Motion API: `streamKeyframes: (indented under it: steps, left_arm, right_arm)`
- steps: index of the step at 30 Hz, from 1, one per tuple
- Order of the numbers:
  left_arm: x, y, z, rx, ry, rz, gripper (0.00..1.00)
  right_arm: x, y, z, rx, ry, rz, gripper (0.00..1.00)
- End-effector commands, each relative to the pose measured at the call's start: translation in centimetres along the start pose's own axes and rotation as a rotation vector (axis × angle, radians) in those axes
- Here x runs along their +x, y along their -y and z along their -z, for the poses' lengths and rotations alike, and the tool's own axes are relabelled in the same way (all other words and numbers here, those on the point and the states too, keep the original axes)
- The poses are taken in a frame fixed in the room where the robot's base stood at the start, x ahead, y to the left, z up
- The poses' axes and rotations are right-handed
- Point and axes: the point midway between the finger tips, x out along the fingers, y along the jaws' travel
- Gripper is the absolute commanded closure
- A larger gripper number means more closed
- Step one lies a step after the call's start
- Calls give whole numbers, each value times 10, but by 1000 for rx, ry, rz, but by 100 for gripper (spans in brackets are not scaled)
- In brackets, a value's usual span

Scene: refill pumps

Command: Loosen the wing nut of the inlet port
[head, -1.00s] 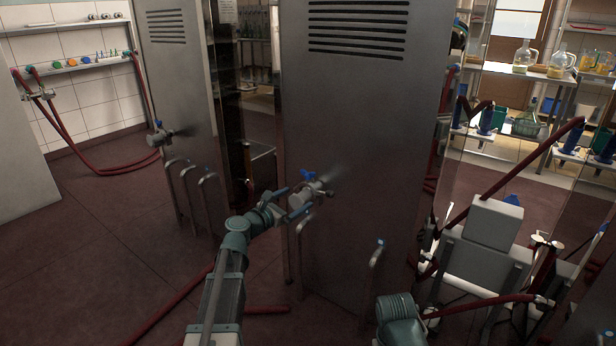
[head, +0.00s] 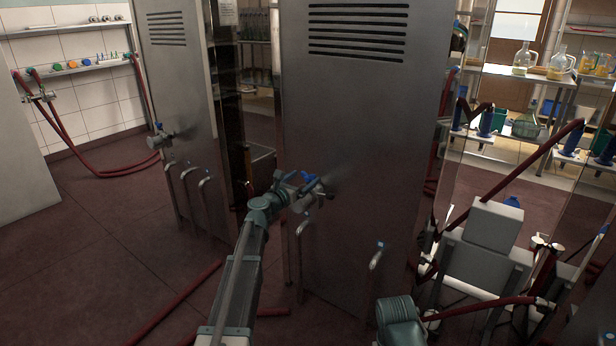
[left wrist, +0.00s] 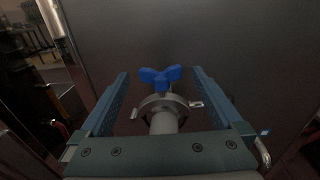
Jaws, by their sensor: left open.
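The inlet port (head: 318,191) is a grey metal fitting standing out from the front of a tall steel cabinet. Its blue wing nut (left wrist: 160,77) shows in the left wrist view with its lobes spread, centred between my fingers; in the head view my gripper partly covers it. My left gripper (head: 299,188) is open at the port. In the left wrist view its two blue fingers (left wrist: 160,73) lie on either side of the nut, with a visible gap on both sides. My right gripper is not in view; only part of my right arm shows at the bottom.
The cabinet (head: 362,120) fills the space behind the port. Bent metal pipes (head: 376,256) stand out below it. A second cabinet (head: 178,80) with a similar port stands to the left. A red hose (head: 185,290) lies on the floor.

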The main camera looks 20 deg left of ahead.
Motion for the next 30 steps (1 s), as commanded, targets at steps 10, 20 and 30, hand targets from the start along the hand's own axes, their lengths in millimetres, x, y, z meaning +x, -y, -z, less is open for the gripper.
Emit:
streamKeyframes:
  steps: [10, 20, 30]
  left_arm:
    - [31, 0, 0, 0, 0, 1, 0]
    - [31, 0, 0, 1, 0, 0, 5]
    - [31, 0, 0, 1, 0, 1, 67]
  right_arm:
    - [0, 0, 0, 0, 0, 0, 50]
    - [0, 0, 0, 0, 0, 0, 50]
    - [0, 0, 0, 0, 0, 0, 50]
